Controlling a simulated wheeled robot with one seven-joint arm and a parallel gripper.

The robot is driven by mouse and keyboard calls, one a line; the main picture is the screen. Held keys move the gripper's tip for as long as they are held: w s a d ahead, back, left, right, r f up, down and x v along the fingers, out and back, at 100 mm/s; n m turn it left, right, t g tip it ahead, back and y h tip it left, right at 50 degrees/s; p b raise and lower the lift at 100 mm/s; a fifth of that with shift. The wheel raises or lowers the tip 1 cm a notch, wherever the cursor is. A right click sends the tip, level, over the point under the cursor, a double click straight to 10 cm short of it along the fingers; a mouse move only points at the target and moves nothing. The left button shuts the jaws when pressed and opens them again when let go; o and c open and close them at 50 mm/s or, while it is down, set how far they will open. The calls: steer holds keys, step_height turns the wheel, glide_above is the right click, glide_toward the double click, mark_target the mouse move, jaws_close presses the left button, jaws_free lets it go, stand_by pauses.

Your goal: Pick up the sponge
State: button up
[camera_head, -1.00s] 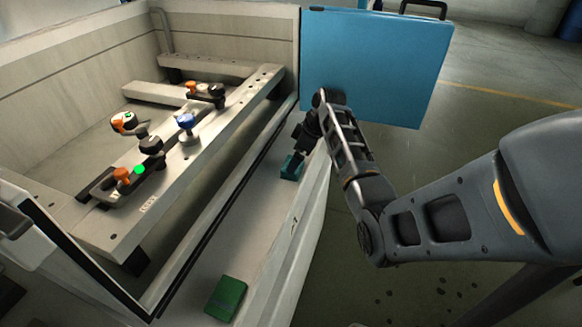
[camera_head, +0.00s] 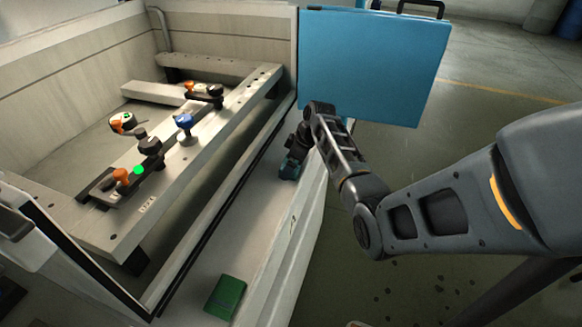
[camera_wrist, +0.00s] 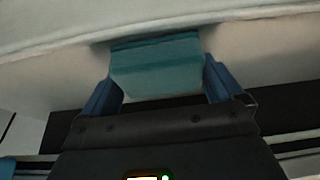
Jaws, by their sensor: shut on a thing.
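The teal sponge (camera_wrist: 155,68) shows in the wrist view between the two blue fingers of my gripper (camera_wrist: 160,85), which is shut on it. In the head view the sponge (camera_head: 290,169) sits on the pale ledge of the machine, near the blue panel, and my gripper (camera_head: 297,155) is down over it, partly hiding it. I cannot tell whether the sponge still touches the ledge.
A green block (camera_head: 226,297) lies on the ledge (camera_head: 246,250) nearer the front. A blue panel (camera_head: 375,65) stands just behind my wrist. To the left is the machine's tank with a metal frame (camera_head: 190,165) bearing several clamps and knobs.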

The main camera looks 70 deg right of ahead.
mark_target(286, 162)
steer(key=shift+r, duration=0.1)
steer(key=shift+r, duration=0.3)
step_height(286, 162, up, 3)
steer(key=s+d+r+b, duration=0.2)
steer(key=s+d+r, duration=0.5)
steer(key=s, duration=0.2)
steer(key=shift+s, duration=0.2)
steer(key=shift+r, duration=0.1)
